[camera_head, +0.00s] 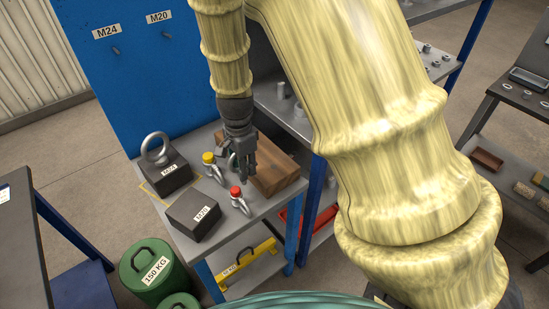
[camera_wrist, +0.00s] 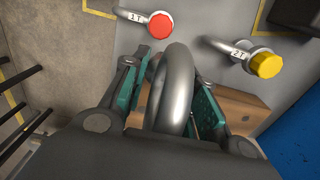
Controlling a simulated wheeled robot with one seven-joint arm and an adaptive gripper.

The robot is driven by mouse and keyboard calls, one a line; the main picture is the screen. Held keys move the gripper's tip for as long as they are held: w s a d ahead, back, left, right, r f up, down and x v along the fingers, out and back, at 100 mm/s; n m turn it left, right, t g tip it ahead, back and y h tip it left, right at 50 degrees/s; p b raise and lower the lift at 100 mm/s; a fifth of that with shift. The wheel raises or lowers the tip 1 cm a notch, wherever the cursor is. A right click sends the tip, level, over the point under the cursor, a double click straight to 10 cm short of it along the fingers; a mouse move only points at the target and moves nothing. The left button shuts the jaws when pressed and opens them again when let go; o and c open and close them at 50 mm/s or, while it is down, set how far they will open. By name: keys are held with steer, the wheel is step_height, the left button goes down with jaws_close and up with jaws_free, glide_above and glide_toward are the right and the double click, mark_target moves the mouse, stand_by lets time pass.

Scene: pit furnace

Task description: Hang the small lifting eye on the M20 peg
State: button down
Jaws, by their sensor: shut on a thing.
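My gripper (camera_head: 243,174) is above the grey table in the head view. In the wrist view its two green-padded fingers (camera_wrist: 170,88) are shut on a thick grey steel ring, the small lifting eye (camera_wrist: 177,75). The eye's lower end is hidden by the gripper. The blue board (camera_head: 100,75) at the upper left carries the M20 label (camera_head: 159,16) with a small M20 peg (camera_head: 166,34) under it. The M24 peg (camera_head: 116,50) is to its left under the M24 label (camera_head: 107,31). The dark M20 block (camera_head: 193,216) has no eye on it.
The M24 block (camera_head: 168,172) bears a large eye (camera_head: 155,147). A yellow-pin shackle (camera_head: 209,158) and a red-pin shackle (camera_head: 236,192) lie near my gripper, beside a wooden block (camera_head: 275,172). A green 150 KG weight (camera_head: 153,268) stands on the floor.

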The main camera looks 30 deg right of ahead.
steer(key=p, duration=0.3)
glide_above(275, 166)
steer(key=shift+a+f, duration=0.4)
steer(key=shift+a, duration=0.05)
steer(key=shift+d+f+p, duration=0.25)
steer(key=shift+f+p, duration=0.15)
steer(key=shift+f, duration=0.2)
steer(key=shift+d+f+p, duration=0.25)
steer(key=shift+f+p, duration=0.1)
steer(key=shift+f, duration=0.25)
steer(key=shift+f+p, duration=0.35)
steer(key=shift+p, duration=0.15)
steer(key=shift+a+f, duration=0.1)
steer(key=shift+f, duration=0.3)
steer(key=c, duration=1.1)
jaws_free()
steer(key=shift+b, duration=0.4)
